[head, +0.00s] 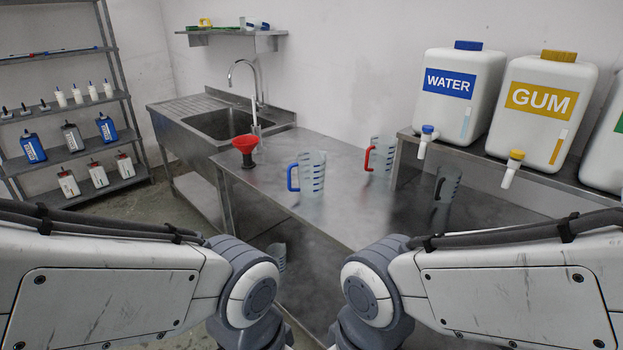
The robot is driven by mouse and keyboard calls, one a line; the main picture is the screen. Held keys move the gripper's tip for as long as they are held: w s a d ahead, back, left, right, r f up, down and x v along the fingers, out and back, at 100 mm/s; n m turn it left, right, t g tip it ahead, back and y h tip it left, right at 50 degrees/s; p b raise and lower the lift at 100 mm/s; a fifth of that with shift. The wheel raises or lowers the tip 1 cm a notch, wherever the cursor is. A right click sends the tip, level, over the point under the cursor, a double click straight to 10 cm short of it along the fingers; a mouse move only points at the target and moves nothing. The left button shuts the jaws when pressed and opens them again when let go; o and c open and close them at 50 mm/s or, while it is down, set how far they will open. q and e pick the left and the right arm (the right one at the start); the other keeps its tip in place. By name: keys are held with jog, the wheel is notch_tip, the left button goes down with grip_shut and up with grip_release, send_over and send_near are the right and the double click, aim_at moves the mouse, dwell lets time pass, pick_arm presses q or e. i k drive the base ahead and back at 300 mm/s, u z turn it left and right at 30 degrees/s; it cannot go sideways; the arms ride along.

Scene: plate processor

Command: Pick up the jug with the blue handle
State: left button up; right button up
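A clear jug with a bright blue handle (313,172) stands upright on the steel table in the head view, left of centre. Its handle points left and dark blue marks run down its side. A second clear jug, with a red handle (382,156), stands behind it to the right. A third, darker jug (446,186) stands in shadow farther right; its handle colour is hard to tell. Both my arms reach in from the lower corners, but neither gripper shows. Nothing touches the blue-handled jug.
A red funnel (245,146) stands left of the jug near the sink (222,121). White water (461,92) and gum (543,108) containers stand on a raised shelf at right. Part of another jug (277,256) shows below the table edge. The table (345,220) is clear in front.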

aim_at(310, 165)
jog(key=u, duration=0.45)
jog(key=i, duration=0.45)
jog(key=u, duration=0.9)
jog(key=i, duration=1.3)
jog(key=z, duration=0.7)
jog(key=i, duration=0.5)
jog(key=z, duration=0.5)
